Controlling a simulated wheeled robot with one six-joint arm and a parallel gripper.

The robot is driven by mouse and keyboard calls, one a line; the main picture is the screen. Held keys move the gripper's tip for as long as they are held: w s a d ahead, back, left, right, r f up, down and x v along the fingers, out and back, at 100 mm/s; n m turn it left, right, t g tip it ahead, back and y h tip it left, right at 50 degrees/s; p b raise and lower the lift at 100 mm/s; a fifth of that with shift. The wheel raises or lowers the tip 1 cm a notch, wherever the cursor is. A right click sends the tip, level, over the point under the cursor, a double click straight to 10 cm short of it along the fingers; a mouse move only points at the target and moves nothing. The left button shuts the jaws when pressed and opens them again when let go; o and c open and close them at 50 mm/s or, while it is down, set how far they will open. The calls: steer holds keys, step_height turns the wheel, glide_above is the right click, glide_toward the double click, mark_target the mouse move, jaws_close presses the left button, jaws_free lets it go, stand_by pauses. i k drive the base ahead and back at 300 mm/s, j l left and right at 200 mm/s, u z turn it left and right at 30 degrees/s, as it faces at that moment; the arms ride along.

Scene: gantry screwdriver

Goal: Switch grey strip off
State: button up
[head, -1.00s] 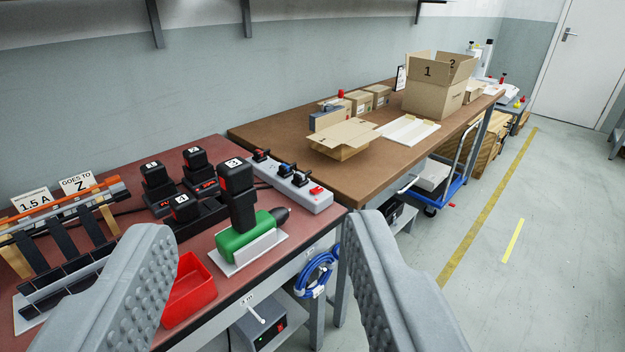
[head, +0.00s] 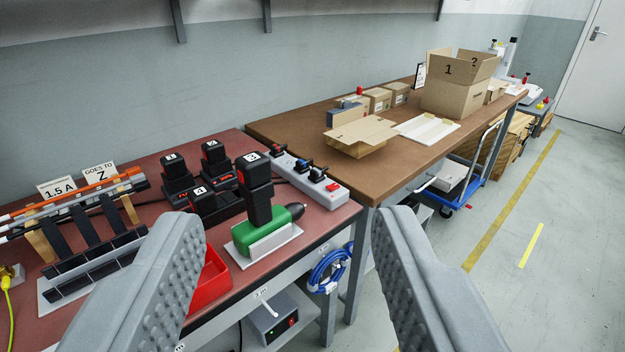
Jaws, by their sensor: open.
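The grey power strip (head: 313,186) lies along the right edge of the red-topped bench, behind the green screwdriver. Its red switch (head: 333,187) is at the near end, and several plugs sit in its sockets. I cannot tell from the switch which way it is set. My gripper (head: 288,225) is open and empty. Its two grey ridged fingers stand in the foreground, well apart. The strip shows in the gap between them, farther off, and neither finger touches it.
A brown table (head: 290,130) with boxes adjoins behind. The floor at right is clear.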

mark_target(331, 186)
steer(key=i+l+u, duration=0.1)
steer(key=i+l, duration=0.55)
steer(key=i, duration=0.1)
